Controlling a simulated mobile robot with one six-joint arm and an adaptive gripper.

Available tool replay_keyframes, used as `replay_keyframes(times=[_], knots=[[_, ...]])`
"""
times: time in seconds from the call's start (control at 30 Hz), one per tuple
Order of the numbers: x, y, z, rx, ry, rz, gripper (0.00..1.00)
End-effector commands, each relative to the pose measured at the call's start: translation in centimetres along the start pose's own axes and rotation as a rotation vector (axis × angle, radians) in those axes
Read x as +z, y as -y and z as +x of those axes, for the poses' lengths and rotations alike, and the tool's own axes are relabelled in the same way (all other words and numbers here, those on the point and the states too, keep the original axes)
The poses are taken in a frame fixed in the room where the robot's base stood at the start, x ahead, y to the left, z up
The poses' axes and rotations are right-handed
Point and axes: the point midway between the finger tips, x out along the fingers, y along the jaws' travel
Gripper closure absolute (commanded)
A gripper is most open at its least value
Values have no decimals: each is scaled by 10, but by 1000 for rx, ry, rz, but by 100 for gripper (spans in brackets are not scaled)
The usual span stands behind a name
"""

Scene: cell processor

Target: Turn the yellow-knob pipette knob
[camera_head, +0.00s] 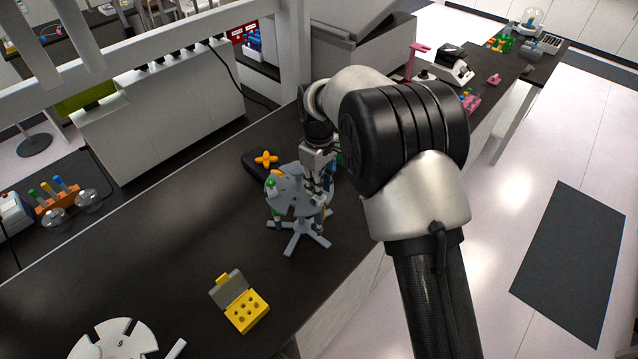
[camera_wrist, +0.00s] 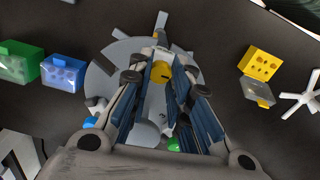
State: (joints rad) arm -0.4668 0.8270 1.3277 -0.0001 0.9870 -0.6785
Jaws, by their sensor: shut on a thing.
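The grey pipette stand (camera_head: 305,233) stands on the dark bench in the head view, with its round holder disc (camera_wrist: 100,75) below my gripper in the wrist view. The yellow knob (camera_wrist: 160,72) of a pipette shows between my fingers. My gripper (camera_wrist: 160,85) is shut on it from above, with blue pads on either side. In the head view my gripper (camera_head: 320,180) is over the right part of the stand, and the held knob is hidden there. A green-topped pipette (camera_head: 271,186) hangs at the stand's left side. The held pipette's body is mostly hidden.
An open yellow box (camera_head: 246,310) lies in front of the stand. A dark case with an orange cross-shaped handle (camera_head: 266,158) is close behind it. Green (camera_wrist: 20,65) and blue (camera_wrist: 63,72) boxes lie nearby. Bench between stand and yellow box is clear.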

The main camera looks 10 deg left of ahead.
Motion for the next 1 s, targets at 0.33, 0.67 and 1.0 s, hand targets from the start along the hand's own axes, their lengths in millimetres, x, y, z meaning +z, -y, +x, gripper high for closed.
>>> replay_keyframes(times=[0.33,0.67,1.0], knots=[[-1,0,0,1,-2,-41,100],[-1,0,0,1,-1,-41,79],[0,0,0,0,-1,-40,59]])
